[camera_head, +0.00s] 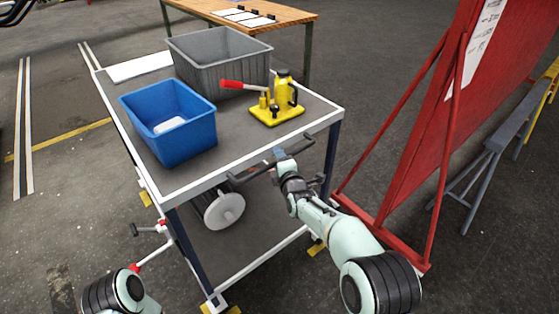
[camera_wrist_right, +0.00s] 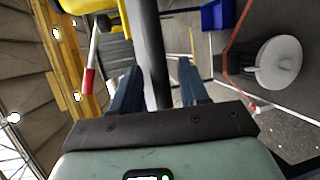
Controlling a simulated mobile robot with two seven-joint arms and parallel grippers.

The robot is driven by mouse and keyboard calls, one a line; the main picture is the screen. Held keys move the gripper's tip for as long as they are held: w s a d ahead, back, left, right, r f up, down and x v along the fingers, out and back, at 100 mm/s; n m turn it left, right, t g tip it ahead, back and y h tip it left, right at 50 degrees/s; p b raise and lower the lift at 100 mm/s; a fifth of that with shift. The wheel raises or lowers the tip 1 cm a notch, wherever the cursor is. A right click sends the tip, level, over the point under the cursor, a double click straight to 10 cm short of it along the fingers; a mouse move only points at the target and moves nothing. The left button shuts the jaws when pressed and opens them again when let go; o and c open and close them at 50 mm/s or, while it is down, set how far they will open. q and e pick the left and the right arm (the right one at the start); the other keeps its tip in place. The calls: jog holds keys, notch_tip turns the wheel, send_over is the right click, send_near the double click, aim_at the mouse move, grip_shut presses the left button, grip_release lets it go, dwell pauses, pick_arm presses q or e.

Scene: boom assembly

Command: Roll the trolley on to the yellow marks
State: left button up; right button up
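The trolley (camera_head: 235,177) has a grey top, white edges and dark blue legs. Its dark push handle (camera_head: 262,168) sticks out at the near end and also shows in the right wrist view (camera_wrist_right: 152,45). My right gripper (camera_head: 282,156) is at this handle. In the right wrist view its two blue fingers (camera_wrist_right: 158,85) stand apart on either side of the bar, with gaps visible. Yellow marks (camera_head: 317,249) show on the floor by the near right leg, by the near left leg (camera_head: 234,310) and at the left side (camera_head: 146,198). Only part of my left arm shows; its gripper is out of view.
The trolley carries a blue bin (camera_head: 190,148), a grey crate (camera_head: 243,80) and a yellow jack (camera_head: 278,112); a white-ended drum (camera_head: 225,210) is below. A red framed panel (camera_head: 415,130) stands close on the right. A wooden table (camera_head: 290,14) is behind. The left floor is largely open.

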jog(key=v, duration=1.3)
jog(key=shift+s, duration=0.2)
